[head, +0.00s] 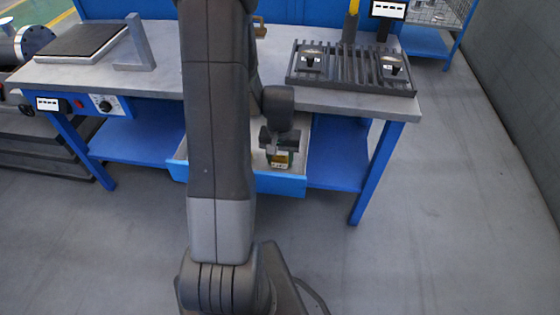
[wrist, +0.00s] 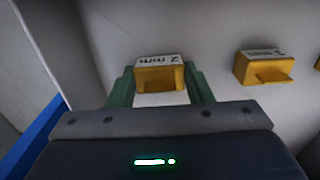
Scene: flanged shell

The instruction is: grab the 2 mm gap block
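The 2 mm gap block (wrist: 160,74) is a small yellow-orange piece with a white top label reading "2 mm", upside down in the wrist view. My gripper (wrist: 160,80) has its two green fingers on either side of the block, with no clear gap between them and its sides. It looks shut on the block. Whether the block still rests on the drawer floor is hard to tell. In the head view my gripper (head: 280,150) is low over the open drawer (head: 280,184), and a bit of the yellow block (head: 279,160) shows below it.
A second yellow block (wrist: 264,67) stands to the right in the wrist view, with another partly cut off at the right edge. The drawer's blue wall (wrist: 32,142) is at left. Above the drawer, the workbench (head: 150,78) carries a slotted rack (head: 350,78) and an angle plate (head: 140,45).

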